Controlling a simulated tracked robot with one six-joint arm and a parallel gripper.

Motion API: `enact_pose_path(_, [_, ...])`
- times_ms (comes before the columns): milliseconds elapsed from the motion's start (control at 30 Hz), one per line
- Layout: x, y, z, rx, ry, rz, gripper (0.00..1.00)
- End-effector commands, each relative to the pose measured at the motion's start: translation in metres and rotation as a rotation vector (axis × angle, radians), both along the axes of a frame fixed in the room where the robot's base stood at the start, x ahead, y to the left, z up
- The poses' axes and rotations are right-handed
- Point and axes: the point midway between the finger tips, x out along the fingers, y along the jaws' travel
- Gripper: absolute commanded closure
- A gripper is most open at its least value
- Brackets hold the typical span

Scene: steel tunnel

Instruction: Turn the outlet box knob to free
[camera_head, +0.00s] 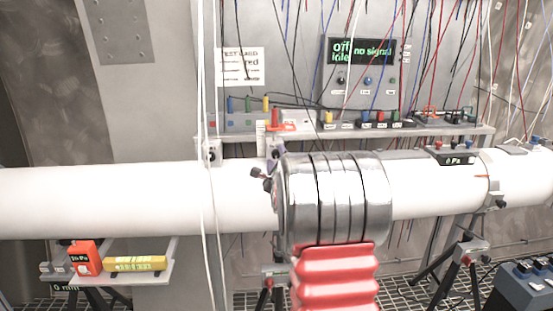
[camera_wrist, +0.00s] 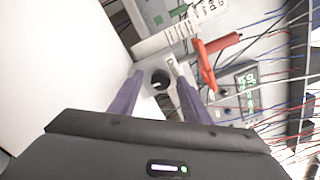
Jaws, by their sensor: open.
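The outlet box knob (camera_wrist: 161,78) is a small black round knob in the wrist view, on a pale box (camera_wrist: 149,92) beside the big white pipe. My gripper (camera_wrist: 158,74) is open, with one purple-grey finger on each side of the knob. I cannot tell whether the fingers touch it. The knob's setting cannot be read. In the head view my gripper (camera_head: 273,160) is at the pipe's upper edge, partly behind my arm, and this knob cannot be made out there.
The white pipe (camera_head: 110,195) crosses the view. A red lever-like piece (camera_wrist: 216,56) is close to the knob. Another box with a dark dial (camera_head: 212,152) sits left of my gripper. A display panel (camera_head: 362,65) reads "off", "idle", "no signal". Loose wires and cables hang around.

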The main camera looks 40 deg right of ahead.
Motion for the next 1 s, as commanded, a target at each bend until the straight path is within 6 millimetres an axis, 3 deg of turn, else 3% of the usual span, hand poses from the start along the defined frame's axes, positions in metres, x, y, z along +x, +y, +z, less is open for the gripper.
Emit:
enact_pose_path(200, [-0.0001,0.0001,0.0001,0.000,0.000,0.000,0.58])
enact_pose_path(767, [-0.0001,0.0006,-0.0005,0.000,0.001,0.001,0.97])
enact_pose_path(1000, [0.0002,0.0011,-0.0011,-0.008,0.009,0.002,0.98])
